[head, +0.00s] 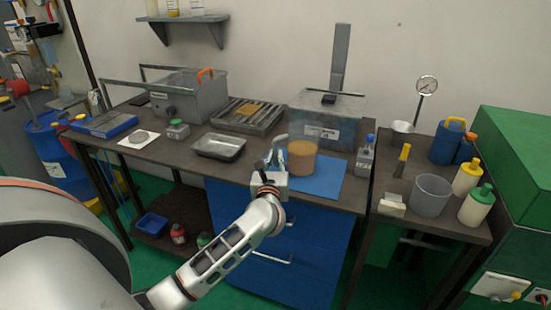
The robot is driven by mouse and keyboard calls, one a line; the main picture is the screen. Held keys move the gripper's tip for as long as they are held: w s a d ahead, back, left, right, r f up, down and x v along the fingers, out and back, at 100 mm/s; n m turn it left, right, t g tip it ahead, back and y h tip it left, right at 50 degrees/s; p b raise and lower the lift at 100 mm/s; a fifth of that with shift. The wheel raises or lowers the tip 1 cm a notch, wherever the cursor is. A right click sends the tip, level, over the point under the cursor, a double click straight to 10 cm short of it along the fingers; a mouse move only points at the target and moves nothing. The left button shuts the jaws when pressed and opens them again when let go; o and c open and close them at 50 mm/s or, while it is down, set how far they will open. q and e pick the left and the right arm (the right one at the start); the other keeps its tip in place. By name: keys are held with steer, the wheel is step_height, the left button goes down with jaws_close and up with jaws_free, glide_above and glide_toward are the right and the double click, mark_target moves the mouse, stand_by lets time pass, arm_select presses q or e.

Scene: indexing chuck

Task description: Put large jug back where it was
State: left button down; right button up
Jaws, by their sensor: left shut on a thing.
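A tan-brown cylindrical vessel (302,158), which I take to be the large jug, is upright over the blue mat (325,185) at the front of the bench. My left gripper (278,158) is at its left side and shut on it. The fingers are small in the picture, so the exact grip is unclear. I cannot tell whether its base touches the mat. My right gripper is not in view.
A metal tray (219,147) lies left of the mat, and a clear-lidded box (327,115) stands behind. The mat's right part is bare.

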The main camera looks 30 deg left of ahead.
arm_select(q)
steer(key=shift+f, duration=0.15)
steer(key=c, duration=2.1)
jaws_free()
steer(key=shift+c, duration=0.2)
